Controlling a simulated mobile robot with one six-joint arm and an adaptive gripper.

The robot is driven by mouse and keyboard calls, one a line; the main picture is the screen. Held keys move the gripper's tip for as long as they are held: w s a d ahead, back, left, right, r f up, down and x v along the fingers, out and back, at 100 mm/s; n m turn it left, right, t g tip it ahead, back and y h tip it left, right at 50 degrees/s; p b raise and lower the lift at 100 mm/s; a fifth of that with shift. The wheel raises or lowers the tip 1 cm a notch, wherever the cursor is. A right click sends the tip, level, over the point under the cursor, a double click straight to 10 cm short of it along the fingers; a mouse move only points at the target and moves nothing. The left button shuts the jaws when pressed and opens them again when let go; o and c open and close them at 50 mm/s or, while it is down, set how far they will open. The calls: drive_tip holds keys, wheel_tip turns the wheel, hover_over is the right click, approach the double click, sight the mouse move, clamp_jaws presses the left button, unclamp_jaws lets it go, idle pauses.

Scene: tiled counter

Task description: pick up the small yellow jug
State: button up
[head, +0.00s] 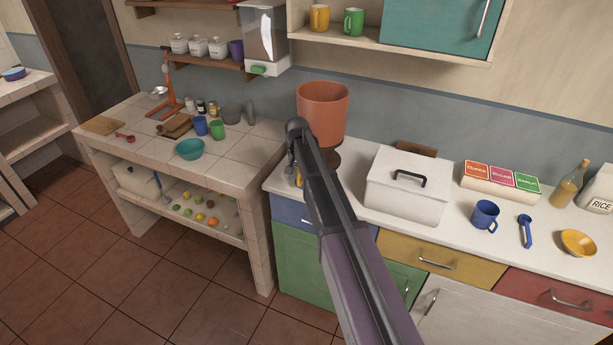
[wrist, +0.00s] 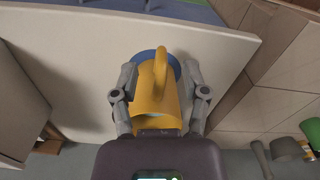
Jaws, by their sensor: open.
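The small yellow jug (wrist: 153,98) stands between the two fingers of my gripper (wrist: 162,90) in the wrist view, its handle toward the top of the picture. The fingers are open, one on each side of the jug; I cannot tell whether they touch it. A round blue thing (wrist: 146,60) shows behind or under the jug. In the head view only a sliver of the jug (head: 299,179) shows at the left end of the white counter, mostly hidden by my arm. My gripper is largely hidden there too.
A large orange-brown container (head: 323,113) stands behind the jug on the white counter (head: 370,212). A white bin (head: 405,188) stands to the right. The tiled counter (head: 247,158) is to the left, with a green cup (head: 217,130) and a teal bowl (head: 189,149).

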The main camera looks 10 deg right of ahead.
sight(299, 186)
drive_tip(key=shift+f, duration=0.15)
drive_tip(key=shift+w+f+b, duration=0.1)
drive_tip(key=shift+f+b, duration=2.35)
drive_tip(key=shift+b, duration=0.2)
clamp_jaws()
